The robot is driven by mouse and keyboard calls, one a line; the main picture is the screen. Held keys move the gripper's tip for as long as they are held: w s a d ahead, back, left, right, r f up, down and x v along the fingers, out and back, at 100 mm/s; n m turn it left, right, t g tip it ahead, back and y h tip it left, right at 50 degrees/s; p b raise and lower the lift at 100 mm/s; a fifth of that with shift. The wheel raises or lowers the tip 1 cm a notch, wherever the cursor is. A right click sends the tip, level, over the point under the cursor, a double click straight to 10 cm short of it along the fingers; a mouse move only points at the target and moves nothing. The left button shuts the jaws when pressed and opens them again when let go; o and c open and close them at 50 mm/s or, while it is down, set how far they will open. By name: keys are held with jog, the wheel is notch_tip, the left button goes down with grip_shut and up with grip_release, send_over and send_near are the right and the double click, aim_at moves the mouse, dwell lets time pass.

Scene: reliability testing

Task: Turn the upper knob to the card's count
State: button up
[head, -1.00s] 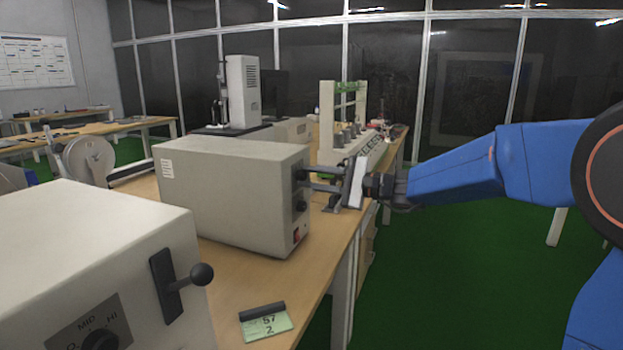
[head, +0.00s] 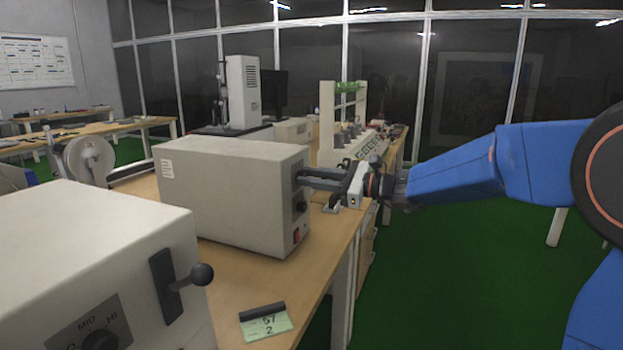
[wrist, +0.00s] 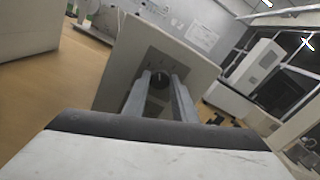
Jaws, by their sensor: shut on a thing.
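The beige box (head: 226,190) on the bench has a dark control panel on its right face. My gripper (head: 304,178) reaches to the top of that panel and is shut on the upper knob, which its fingers hide in the head view. In the wrist view the upper knob (wrist: 159,79) shows as a dark disc with a light mark, between the two fingertips of my gripper (wrist: 160,80). The lower knob (head: 301,207) sits below, apart from the fingers.
A nearer beige box (head: 90,260) with a ball-ended lever (head: 202,275) and a LO-MID-HI dial stands at the lower left. A red switch (head: 296,236) is low on the panel. Bench apparatus (head: 343,125) stands behind. Green floor is clear at right.

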jog(key=shift+m, duration=0.8)
jog(key=o, duration=1)
jog(key=shift+o, duration=0.2)
jog(key=v, duration=1.7)
jog(key=shift+d, duration=0.25)
